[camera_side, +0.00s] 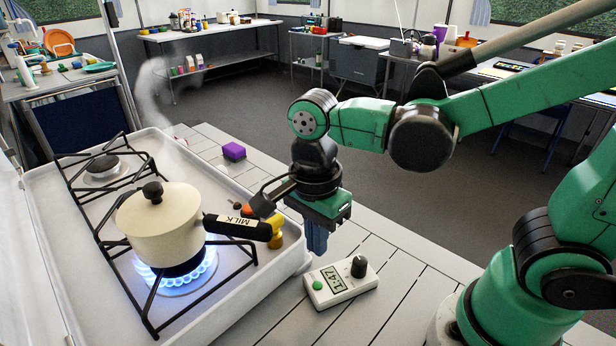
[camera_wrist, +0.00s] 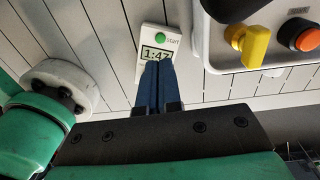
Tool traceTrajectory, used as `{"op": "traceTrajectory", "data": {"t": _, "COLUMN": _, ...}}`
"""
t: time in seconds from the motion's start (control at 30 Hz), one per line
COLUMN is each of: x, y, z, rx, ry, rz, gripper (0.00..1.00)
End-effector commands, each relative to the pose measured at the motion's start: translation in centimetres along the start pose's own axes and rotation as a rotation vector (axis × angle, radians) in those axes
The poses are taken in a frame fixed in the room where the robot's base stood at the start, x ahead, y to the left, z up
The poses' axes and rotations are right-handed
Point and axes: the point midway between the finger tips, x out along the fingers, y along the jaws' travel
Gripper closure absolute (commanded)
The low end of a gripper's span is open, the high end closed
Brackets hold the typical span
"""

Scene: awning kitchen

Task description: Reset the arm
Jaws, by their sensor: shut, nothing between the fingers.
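My gripper (camera_side: 316,240) is shut and empty, pointing down over the slatted table between the stove and the timer. In the wrist view its blue fingers (camera_wrist: 158,80) are together and overlap the lower part of the timer. The white timer (camera_side: 341,285) has a green start button, a black knob and a display reading 1:47. It also shows in the wrist view (camera_wrist: 160,40), with its knob hidden. My green arm reaches in from the right, bent at the elbow.
A cream lidded pot (camera_side: 160,224) labelled MILK on its handle sits over a lit blue flame on the white stove (camera_side: 250,295). Steam rises behind it. The stove has a yellow knob (camera_wrist: 250,45) and an orange button (camera_wrist: 300,36). A purple block (camera_side: 234,151) lies behind.

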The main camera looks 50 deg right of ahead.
Motion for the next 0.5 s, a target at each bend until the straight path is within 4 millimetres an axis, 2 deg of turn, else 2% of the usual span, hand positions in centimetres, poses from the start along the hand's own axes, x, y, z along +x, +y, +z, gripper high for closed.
{"op": "traceTrajectory", "data": {"t": 0.17, "x": -0.1, "y": -0.1, "z": -0.2, "rx": -0.032, "ry": -0.005, "rz": -0.014, "gripper": 1.00}}
{"op": "traceTrajectory", "data": {"t": 0.27, "x": -0.3, "y": -0.3, "z": -0.8, "rx": -0.152, "ry": -0.015, "rz": -0.065, "gripper": 1.00}}
{"op": "traceTrajectory", "data": {"t": 0.37, "x": -0.8, "y": -0.9, "z": -1.9, "rx": -0.372, "ry": -0.012, "rz": -0.163, "gripper": 1.00}}
{"op": "traceTrajectory", "data": {"t": 0.5, "x": -1.7, "y": -1.6, "z": -3.9, "rx": -0.759, "ry": 0.070, "rz": -0.330, "gripper": 1.00}}
